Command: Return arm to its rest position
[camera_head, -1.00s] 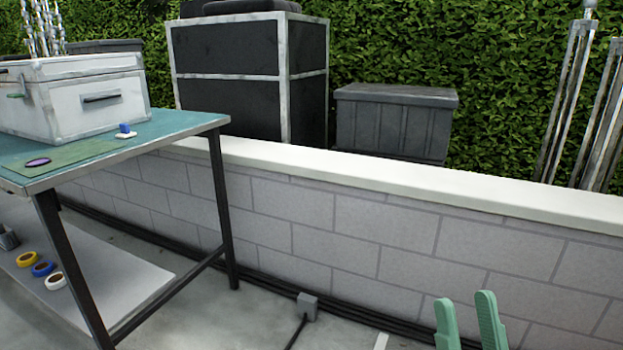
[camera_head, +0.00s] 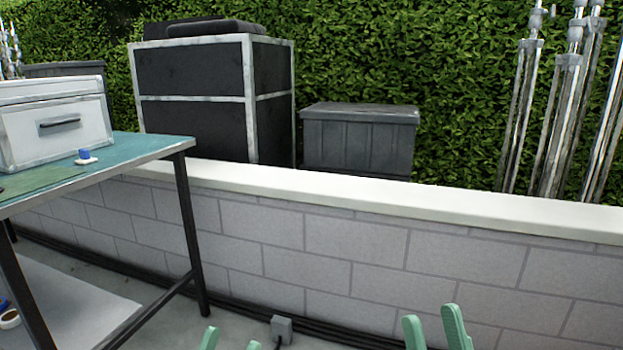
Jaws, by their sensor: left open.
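My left gripper (camera_head: 231,341) shows at the bottom edge, left of the middle. Only the tips of its two green fingers are in view, apart, with nothing between them. My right gripper (camera_head: 434,328) is further right at the bottom, in front of the block wall. Its two green fingers stand upright and apart, with nothing between them. The rest of both arms is out of view.
A workbench (camera_head: 150,149) with a teal top stands at left, bearing a white case (camera_head: 60,125) and a small blue-and-white item (camera_head: 85,156). A low block wall (camera_head: 310,232) crosses ahead. Black cases (camera_head: 192,95) and a grey bin (camera_head: 358,140) stand behind it.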

